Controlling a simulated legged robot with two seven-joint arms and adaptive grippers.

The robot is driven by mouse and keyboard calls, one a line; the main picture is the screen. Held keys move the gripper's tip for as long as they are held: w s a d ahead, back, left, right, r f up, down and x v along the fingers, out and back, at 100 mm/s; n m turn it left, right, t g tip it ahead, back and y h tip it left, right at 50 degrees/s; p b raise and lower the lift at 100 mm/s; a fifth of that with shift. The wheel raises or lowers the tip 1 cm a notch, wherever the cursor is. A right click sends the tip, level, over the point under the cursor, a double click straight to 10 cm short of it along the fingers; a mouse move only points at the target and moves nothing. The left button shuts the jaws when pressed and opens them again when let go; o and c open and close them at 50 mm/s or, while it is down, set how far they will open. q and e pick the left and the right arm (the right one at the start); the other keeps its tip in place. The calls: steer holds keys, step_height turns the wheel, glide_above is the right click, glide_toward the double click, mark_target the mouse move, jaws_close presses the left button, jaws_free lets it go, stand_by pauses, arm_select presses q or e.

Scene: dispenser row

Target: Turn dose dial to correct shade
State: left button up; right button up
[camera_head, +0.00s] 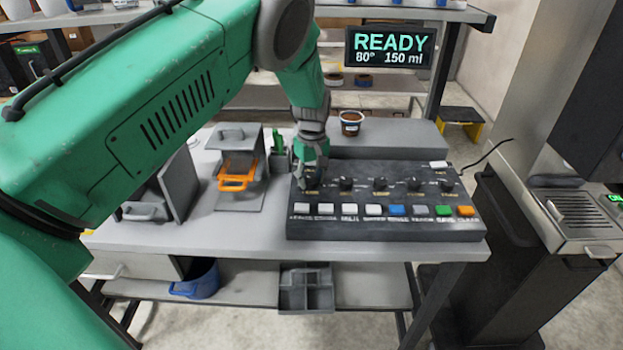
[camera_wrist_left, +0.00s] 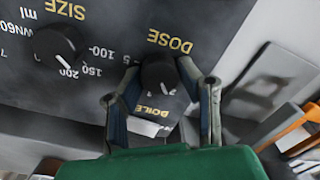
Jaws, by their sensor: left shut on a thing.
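The dark control panel (camera_head: 385,225) lies on the grey table with a row of black dials along its upper part. The dose dial (camera_wrist_left: 158,74) is a black knob under the yellow word DOSE in the left wrist view. My left gripper (camera_wrist_left: 158,84) is shut on it, one finger on each side. In the head view my left gripper (camera_head: 311,183) reaches down onto the leftmost dial and largely hides it. The size dial (camera_wrist_left: 57,46) is beside it, its white mark near 200. The dose dial's pointer is not clear. My right gripper is not in view.
The screen (camera_head: 390,47) reads READY, 80°, 150 ml. Coloured buttons (camera_head: 398,210) line the panel's front. A brown-filled cup (camera_head: 350,122) stands on the grey ledge behind.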

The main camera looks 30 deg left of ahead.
mark_target(313, 179)
arm_select(q)
steer(key=shift+d+n, duration=0.1)
steer(key=shift+n, duration=0.4)
steer(key=o, duration=1.1)
steer(key=shift+o, duration=0.2)
steer(key=shift+r, duration=0.3)
step_height(313, 179, up, 11)
steer(key=shift+w, duration=0.2)
